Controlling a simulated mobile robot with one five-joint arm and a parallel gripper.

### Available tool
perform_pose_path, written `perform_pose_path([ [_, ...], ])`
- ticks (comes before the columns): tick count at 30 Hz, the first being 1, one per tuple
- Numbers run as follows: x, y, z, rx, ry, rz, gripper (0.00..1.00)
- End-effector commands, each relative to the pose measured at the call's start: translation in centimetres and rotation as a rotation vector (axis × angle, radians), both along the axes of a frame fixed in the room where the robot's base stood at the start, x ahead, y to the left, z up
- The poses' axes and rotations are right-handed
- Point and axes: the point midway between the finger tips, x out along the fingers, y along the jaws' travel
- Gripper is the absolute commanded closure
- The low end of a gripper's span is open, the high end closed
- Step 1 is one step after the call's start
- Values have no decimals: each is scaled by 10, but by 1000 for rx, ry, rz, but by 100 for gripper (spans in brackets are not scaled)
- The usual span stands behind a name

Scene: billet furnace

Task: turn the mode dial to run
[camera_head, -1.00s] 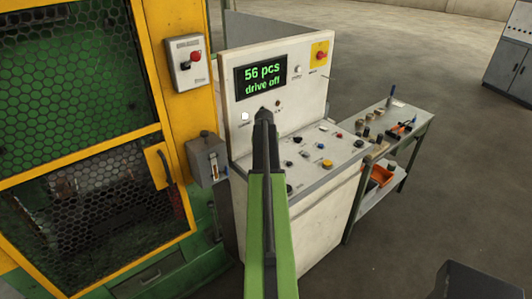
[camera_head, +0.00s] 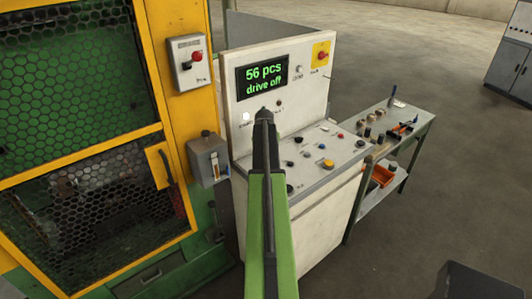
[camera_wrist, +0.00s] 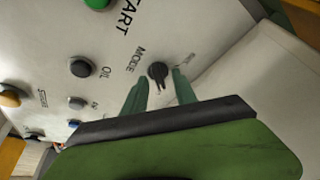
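The mode dial (camera_wrist: 158,72) is a black knob with a pointer, on the pale panel beside the word MODE in the wrist view. Its pointer aims toward the bottom of that view, slightly right. My gripper (camera_wrist: 160,78) is open, with one green finger on each side of the dial; I cannot tell whether either touches it. A small label at the right of the dial is too blurred to read. In the head view my arm reaches to the control console (camera_head: 312,222), and the dial is not discernible there. The console's display (camera_head: 262,77) reads "56 pcs, drive off".
A black OIL button (camera_wrist: 83,66) and a green START button (camera_wrist: 97,3) sit near the dial. A caged machine (camera_head: 75,60) stands left of the console. A side table (camera_head: 415,125) with tools stands right.

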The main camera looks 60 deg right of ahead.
Motion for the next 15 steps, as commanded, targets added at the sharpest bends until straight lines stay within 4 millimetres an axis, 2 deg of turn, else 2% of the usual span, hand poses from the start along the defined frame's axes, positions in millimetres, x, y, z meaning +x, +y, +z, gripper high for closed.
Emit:
perform_pose_path([
  [5, -1, 2, 7, 0, 1, 0, 66],
  [8, -3, 5, 18, 0, 1, 0, 66],
  [15, -11, 22, 67, 0, 0, 0, 66],
])
